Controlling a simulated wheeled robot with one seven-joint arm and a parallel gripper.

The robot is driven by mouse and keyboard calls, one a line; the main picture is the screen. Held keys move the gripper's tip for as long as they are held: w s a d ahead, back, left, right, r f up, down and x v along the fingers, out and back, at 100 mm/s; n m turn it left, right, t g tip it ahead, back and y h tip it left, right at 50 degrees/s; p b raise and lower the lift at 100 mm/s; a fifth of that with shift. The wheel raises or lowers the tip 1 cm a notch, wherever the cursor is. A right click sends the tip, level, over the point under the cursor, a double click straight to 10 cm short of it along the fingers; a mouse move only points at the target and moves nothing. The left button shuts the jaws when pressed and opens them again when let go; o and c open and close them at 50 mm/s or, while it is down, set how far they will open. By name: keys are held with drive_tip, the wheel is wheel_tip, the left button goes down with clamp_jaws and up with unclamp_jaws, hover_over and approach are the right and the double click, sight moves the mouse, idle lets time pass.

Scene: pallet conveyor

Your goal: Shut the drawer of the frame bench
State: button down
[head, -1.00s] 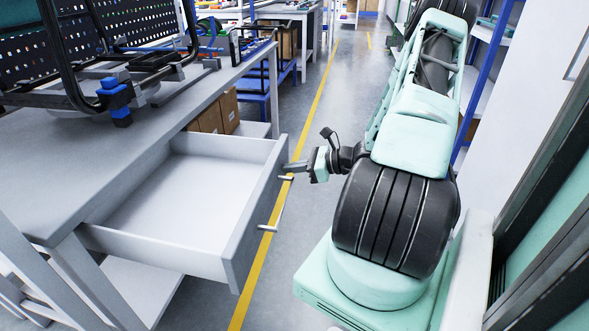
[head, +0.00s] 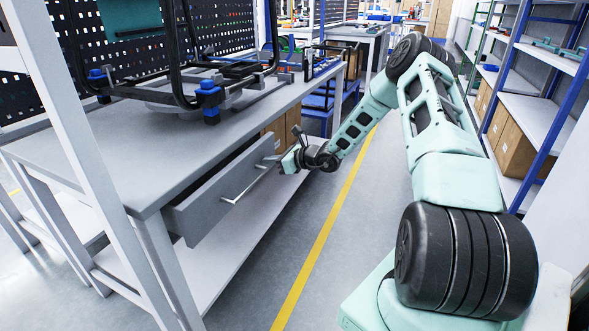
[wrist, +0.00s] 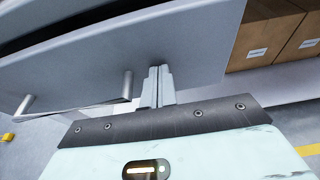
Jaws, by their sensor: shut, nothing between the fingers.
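The frame bench (head: 150,170) stands at the left in the head view. Its grey drawer (head: 215,195) is only a little out: a narrow dark gap shows between the bench top and the drawer front. The bar handle (head: 246,186) is on the front. My gripper (head: 277,159) is shut and empty at the far end of the drawer front, beyond the handle. In the wrist view the shut fingers (wrist: 158,70) point at the drawer front (wrist: 190,45) and seem to touch it, with the handle (wrist: 80,108) to their left.
A black frame (head: 185,90) with blue clamps rests on the bench top. Cardboard boxes (wrist: 265,35) sit under the bench beyond the drawer. A shelf rack (head: 540,110) stands at the right. The aisle with a yellow line (head: 325,230) is clear.

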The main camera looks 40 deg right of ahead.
sight(262, 156)
drive_tip(key=w, duration=0.1)
drive_tip(key=w+a, duration=0.1)
drive_tip(key=w, duration=0.1)
drive_tip(key=shift+w+a, duration=0.2)
drive_tip(key=shift+w, duration=0.05)
drive_tip(key=shift+w+a+r, duration=0.1)
drive_tip(key=shift+w+r, duration=0.05)
drive_tip(key=shift+w, duration=0.15)
drive_tip(key=shift+w+a+r, duration=0.1)
